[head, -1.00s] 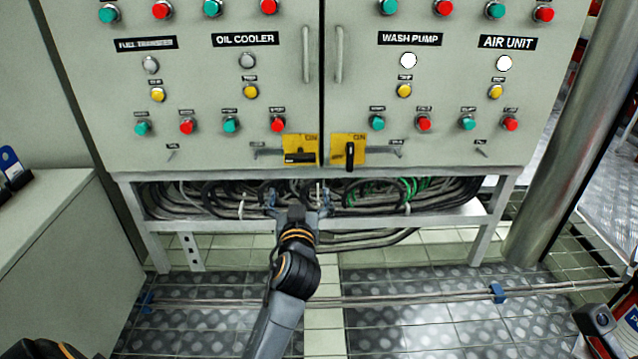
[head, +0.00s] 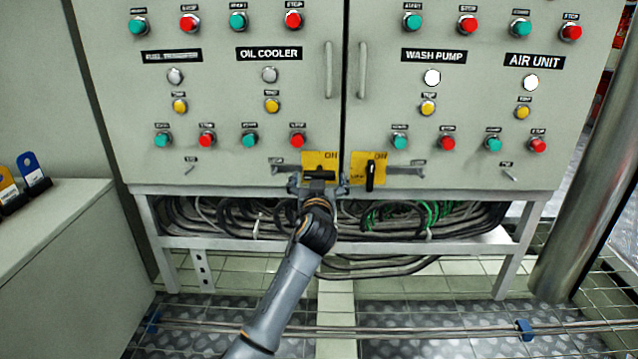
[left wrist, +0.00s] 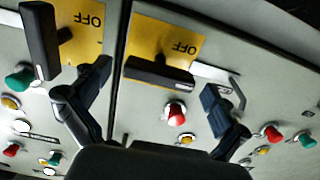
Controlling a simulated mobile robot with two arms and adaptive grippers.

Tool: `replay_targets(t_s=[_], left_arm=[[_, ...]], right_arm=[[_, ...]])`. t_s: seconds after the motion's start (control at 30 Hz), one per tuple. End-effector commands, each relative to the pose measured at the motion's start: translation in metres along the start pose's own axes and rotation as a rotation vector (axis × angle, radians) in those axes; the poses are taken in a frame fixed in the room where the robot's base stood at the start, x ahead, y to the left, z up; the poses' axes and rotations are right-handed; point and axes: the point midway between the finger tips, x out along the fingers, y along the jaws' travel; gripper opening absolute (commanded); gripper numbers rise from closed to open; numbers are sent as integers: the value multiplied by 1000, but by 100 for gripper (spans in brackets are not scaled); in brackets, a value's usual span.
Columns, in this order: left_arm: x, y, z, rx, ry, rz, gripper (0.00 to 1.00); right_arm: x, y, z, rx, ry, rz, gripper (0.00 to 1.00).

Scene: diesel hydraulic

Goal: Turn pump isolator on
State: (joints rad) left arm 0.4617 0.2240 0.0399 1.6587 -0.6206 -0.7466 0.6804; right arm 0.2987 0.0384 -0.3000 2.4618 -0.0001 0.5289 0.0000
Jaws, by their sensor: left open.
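Two yellow isolator plates sit at the bottom of the grey cabinet doors. The left isolator's black handle (head: 320,175) lies horizontal; it also shows in the left wrist view (left wrist: 160,75). The right isolator's black handle (head: 370,177) stands upright; it shows at the upper left of the left wrist view (left wrist: 39,40). Neither plate shows a pump name. My left gripper (head: 318,186) is open just below the left handle. In the left wrist view its fingers (left wrist: 158,84) are spread to either side of that handle; I cannot tell whether they touch it. My right gripper is out of view.
The cabinet (head: 230,120) carries labelled rows of buttons and lamps, with a WASH PUMP label (head: 433,56) on its right door. Cables (head: 240,215) run beneath it. A grey cabinet (head: 60,230) stands left and a metal pillar (head: 590,190) right.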

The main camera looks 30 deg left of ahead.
Motion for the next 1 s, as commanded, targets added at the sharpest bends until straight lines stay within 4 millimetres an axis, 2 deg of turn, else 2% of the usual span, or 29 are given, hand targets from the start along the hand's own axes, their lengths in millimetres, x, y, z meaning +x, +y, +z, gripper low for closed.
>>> replay_targets(t_s=[0.27,0.53,0.9,1.0], left_arm=[[1,0,0,-1,-1,1,98],[1,0,0,-1,-1,0,44],[1,0,-2,47,-2,0,44],[1,0,-3,95,-3,0,44]], right_arm=[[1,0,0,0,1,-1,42],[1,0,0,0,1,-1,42],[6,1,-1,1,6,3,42],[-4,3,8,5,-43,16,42]])
